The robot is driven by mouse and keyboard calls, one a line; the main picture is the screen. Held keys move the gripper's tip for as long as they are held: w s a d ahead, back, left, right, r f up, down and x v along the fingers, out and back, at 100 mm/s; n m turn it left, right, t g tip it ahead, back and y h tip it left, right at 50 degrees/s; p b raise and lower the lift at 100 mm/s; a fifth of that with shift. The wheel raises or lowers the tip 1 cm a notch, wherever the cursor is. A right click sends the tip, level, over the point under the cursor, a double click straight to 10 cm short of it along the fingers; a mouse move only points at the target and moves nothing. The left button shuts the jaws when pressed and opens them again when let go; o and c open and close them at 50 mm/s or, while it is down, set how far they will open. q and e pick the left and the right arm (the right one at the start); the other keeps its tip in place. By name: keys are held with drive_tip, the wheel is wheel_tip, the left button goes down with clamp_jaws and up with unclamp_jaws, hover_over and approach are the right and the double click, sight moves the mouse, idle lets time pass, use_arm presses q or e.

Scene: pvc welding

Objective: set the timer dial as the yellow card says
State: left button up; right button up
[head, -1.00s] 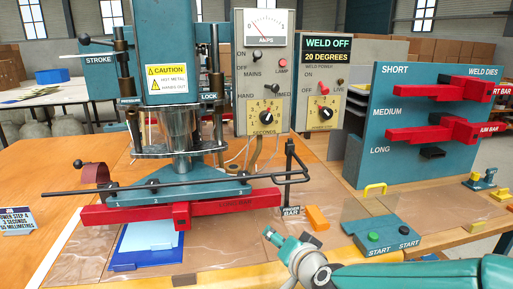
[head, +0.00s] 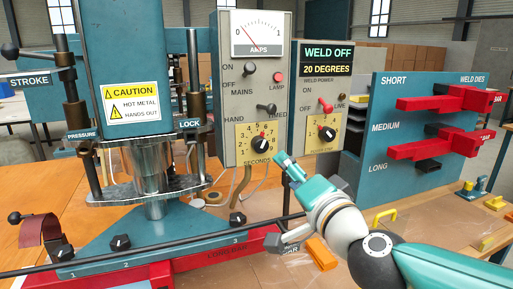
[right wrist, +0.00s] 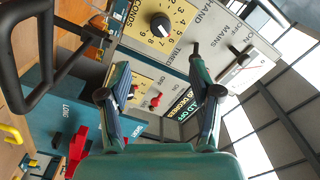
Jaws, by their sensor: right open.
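The timer dial (head: 260,144) is a black knob on a yellow number plate marked SECONDS, low on the grey AMPS panel. I cannot read its setting surely. In the right wrist view the dial (right wrist: 160,25) lies ahead, beyond the fingertips and roughly between them. My right gripper (head: 283,160) is just below and right of the dial in the head view, apart from it. In the right wrist view the gripper (right wrist: 160,72) is open and empty. No yellow instruction card is in view. My left gripper is not in view.
The HAND/TIMED switch (head: 266,108) sits just above the dial. A second panel with a red switch (head: 325,105) and power-step knob (head: 327,134) stands to the right. The blue press (head: 125,60) and its long dark bar are at the left. Red weld dies (head: 430,141) hang on the right board.

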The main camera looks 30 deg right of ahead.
sight(262, 147)
drive_tip(key=b+x, duration=0.2)
drive_tip(key=x, duration=1.3)
drive_tip(key=shift+w+a, duration=0.15)
drive_tip(key=c, duration=1.1)
drive_tip(key=shift+m, duration=0.4)
drive_tip(key=shift+c, duration=0.2)
drive_tip(key=o, duration=1.1)
drive_tip(key=shift+o, duration=0.2)
